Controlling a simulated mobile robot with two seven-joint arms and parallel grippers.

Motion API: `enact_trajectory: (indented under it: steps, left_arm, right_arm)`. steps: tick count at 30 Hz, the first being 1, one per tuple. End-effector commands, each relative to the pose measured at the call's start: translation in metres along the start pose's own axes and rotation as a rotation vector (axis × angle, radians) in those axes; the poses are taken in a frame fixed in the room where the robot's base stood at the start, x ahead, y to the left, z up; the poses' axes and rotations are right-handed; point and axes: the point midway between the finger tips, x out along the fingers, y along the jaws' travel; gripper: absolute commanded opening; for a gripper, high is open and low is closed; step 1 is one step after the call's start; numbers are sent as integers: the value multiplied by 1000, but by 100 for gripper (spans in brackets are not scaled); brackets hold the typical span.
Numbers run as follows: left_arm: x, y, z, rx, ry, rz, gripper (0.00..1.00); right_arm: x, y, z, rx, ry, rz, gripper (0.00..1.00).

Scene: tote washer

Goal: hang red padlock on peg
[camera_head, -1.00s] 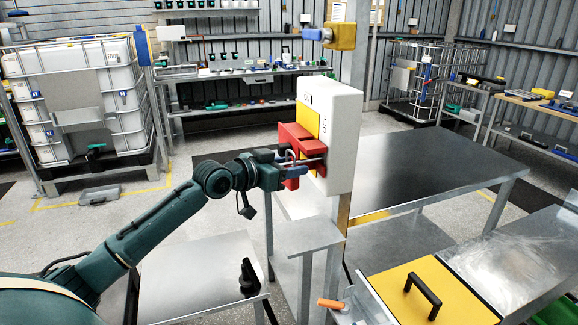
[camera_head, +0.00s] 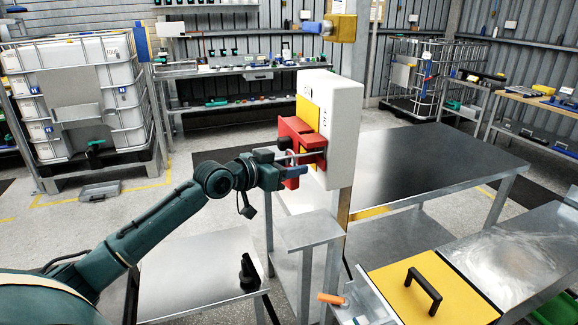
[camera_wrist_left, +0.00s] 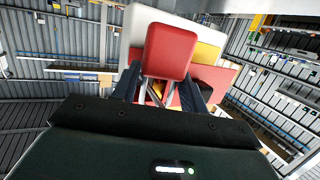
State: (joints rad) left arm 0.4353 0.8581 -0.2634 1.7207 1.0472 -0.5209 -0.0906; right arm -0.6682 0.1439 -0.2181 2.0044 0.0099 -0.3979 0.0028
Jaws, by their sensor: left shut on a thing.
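My left gripper (camera_head: 288,165) is at the red bracket (camera_head: 299,135) on the face of the white box (camera_head: 341,130). It is shut on the red padlock (camera_head: 291,183), whose red body shows just below the fingers. In the left wrist view the padlock's red body (camera_wrist_left: 171,50) stands large between and beyond the finger ends (camera_wrist_left: 158,88). A thin grey rod (camera_head: 310,153) runs between the gripper and the bracket; I cannot tell whether it is peg or shackle. Whether the shackle is around a peg is hidden. My right gripper is not in view.
The white box is on a metal post, with a small metal shelf (camera_head: 308,230) below. A dark-topped table (camera_head: 420,165) stands behind to the right. A yellow lid (camera_head: 405,295) with a black handle is at front right. A low metal table (camera_head: 195,275) lies under my arm.

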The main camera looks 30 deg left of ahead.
Motion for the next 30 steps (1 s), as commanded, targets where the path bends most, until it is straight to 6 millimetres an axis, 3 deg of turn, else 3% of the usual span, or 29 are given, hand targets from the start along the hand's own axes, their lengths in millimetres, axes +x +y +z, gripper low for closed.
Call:
enact_trajectory:
  steps: [22,23,30]
  left_arm:
    - [2,0,9,0,-3,0,12]
    - [2,0,9,0,-3,0,45]
    - [2,0,8,0,-1,0,64]
  right_arm:
    - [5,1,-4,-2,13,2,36]
    - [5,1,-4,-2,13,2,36]
    - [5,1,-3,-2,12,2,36]
